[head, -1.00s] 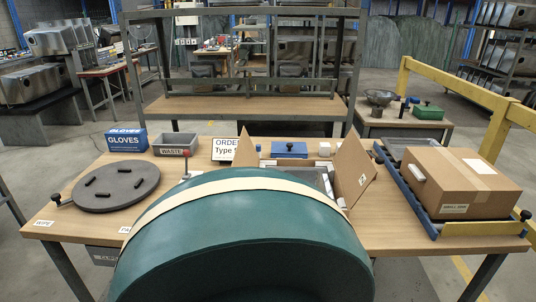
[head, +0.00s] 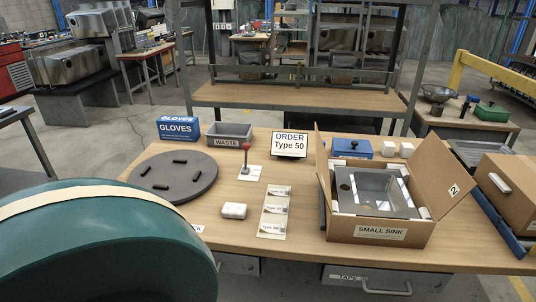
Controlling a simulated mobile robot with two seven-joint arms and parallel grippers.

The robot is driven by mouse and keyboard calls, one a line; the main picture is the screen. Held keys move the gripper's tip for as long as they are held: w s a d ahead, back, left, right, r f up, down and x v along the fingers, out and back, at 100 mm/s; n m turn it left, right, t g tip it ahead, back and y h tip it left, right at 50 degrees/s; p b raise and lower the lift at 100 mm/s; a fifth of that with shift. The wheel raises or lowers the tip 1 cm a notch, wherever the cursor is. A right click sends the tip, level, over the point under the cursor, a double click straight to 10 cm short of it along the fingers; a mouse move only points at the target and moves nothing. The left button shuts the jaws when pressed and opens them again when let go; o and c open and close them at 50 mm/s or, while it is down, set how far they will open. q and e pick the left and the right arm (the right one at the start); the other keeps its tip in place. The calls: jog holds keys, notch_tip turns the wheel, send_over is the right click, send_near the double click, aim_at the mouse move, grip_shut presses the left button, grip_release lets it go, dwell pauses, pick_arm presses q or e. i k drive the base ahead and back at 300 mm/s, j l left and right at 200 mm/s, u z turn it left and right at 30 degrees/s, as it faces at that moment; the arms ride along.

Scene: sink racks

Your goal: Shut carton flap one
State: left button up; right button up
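An open brown carton (head: 345,231) labelled SMALL SINK stands on the right part of the table in the head view. A grey metal sink (head: 375,190) sits inside it, with white padding pieces at its corners. The left flap (head: 322,168) stands up nearly edge-on to me, and no number shows on it. The right flap (head: 443,177), marked 2, stands up and leans outward. Neither of my grippers is in view.
A large green rounded form with a cream band (head: 100,245) hides the left front. A grey disc (head: 174,178), red-knobbed tool (head: 246,160), white packet (head: 233,210) and label sheets (head: 274,212) lie left of the carton. A closed carton (head: 508,185) stands at right.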

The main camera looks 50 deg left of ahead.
aim_at(322, 169)
jog(key=k+j+u, duration=0.15)
jog(key=j, duration=0.4)
jog(key=j+u, duration=0.2)
jog(key=j, duration=0.6)
jog(key=k+j, duration=0.1)
jog(key=j, duration=0.2)
